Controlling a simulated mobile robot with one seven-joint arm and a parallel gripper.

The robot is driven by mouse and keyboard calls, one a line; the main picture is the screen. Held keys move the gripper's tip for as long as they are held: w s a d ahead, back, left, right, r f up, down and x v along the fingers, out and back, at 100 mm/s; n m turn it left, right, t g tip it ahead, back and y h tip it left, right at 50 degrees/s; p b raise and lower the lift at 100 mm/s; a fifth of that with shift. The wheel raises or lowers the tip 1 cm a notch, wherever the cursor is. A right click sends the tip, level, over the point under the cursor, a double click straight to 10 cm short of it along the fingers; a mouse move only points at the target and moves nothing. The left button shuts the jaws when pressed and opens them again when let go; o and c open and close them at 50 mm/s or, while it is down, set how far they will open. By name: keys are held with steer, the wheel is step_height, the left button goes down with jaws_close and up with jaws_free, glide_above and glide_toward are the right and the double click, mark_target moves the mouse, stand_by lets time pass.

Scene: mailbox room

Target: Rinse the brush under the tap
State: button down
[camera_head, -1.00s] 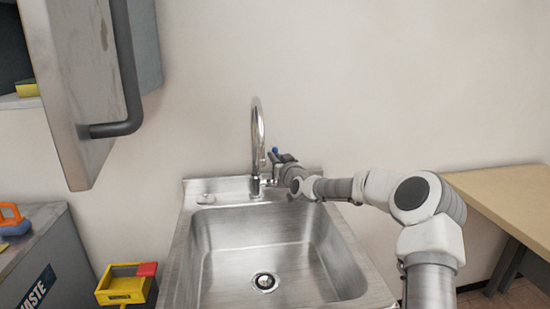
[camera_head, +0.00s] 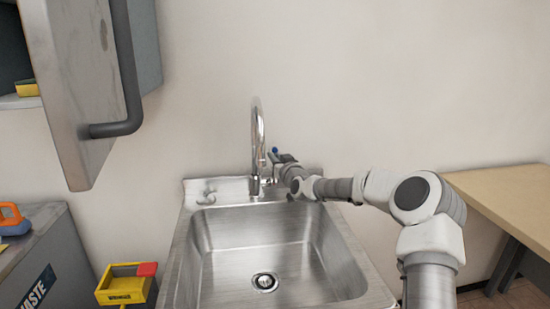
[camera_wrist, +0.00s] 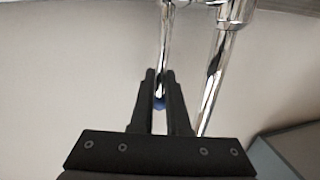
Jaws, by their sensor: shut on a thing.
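The chrome tap (camera_head: 257,135) rises at the back of the steel sink (camera_head: 210,245), its spout curved over at the top. Its thin lever with a blue tip (camera_head: 275,150) stands beside it on the right. My gripper (camera_head: 277,158) is at this lever; in the wrist view my gripper (camera_wrist: 160,75) is shut on the lever (camera_wrist: 165,40), with the blue tip between the fingers. An orange-handled item with a blue body (camera_head: 13,219), which may be the brush, lies at the far left, apart from the gripper. I see no clear water stream.
The orange-handled item rests on a grey waste bin (camera_head: 62,262). A yellow caddy with a red part (camera_head: 125,290) is left of the sink. An open cabinet door (camera_head: 75,90) hangs upper left, with a sponge (camera_head: 27,89) behind it. A wooden table (camera_head: 505,200) stands right. The basin is empty.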

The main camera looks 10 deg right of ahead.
steer(key=shift+f, duration=0.1)
steer(key=shift+s+f+b, duration=0.2)
steer(key=shift+f+b, duration=0.05)
steer(key=shift+b, duration=0.9)
steer(key=b, duration=0.1)
steer(key=t+b, duration=0.1)
steer(key=shift+s+r+b, duration=0.2)
steer(key=shift+s+b, duration=0.15)
steer(key=shift+s, duration=0.05)
steer(key=shift+r, duration=0.1)
steer(key=c, duration=0.9)
jaws_free()
steer(key=shift+s, duration=0.15)
steer(key=shift+t, duration=0.3)
steer(key=p+v, duration=0.1)
steer(key=v, duration=0.7)
steer(key=p+v, duration=0.1)
steer(key=v, duration=0.8)
steer(key=shift+d, duration=0.25)
